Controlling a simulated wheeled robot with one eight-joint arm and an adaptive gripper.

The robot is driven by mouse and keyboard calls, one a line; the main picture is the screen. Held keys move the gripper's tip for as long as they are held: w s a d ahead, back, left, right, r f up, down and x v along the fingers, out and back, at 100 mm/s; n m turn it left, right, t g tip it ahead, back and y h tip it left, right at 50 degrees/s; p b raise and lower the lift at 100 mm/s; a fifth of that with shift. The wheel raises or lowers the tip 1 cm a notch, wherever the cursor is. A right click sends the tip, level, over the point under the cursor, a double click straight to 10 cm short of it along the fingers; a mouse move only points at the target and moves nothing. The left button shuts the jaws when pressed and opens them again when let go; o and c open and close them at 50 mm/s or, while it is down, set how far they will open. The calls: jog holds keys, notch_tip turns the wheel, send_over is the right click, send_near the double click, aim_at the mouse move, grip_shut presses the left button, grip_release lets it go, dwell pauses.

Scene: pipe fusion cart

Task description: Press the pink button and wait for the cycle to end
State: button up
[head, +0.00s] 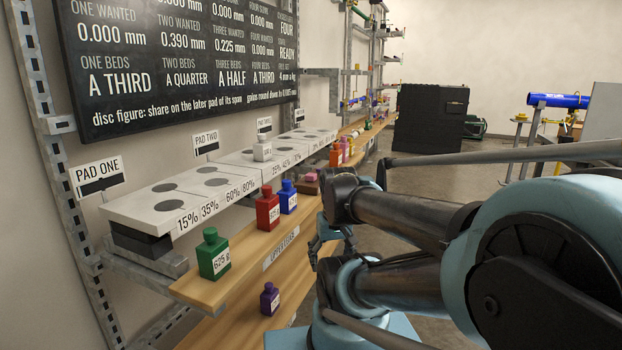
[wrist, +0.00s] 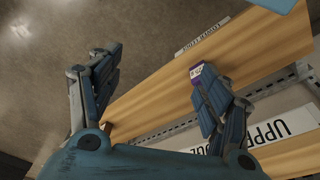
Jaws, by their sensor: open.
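I cannot make out a pink button for certain. In the head view a small pinkish thing (head: 311,177) sits on the upper shelf behind the blue weight, partly hidden by my arm; it is too small to tell what it is. My gripper (head: 330,243) is beside the shelves, largely hidden behind my arm links. In the wrist view my gripper (wrist: 155,88) has its fingers spread wide with nothing between them. A purple weight with a white label (wrist: 200,72) shows at the tip of the right finger; I cannot tell if they touch.
The upper wooden shelf (head: 236,262) carries green (head: 213,254), red (head: 268,208) and blue (head: 288,197) weights. A purple weight (head: 270,299) stands on the lower shelf. White pads (head: 150,206) line the wall under a black board (head: 180,55) reading "READY".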

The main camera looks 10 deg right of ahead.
grip_shut()
dwell(1.4)
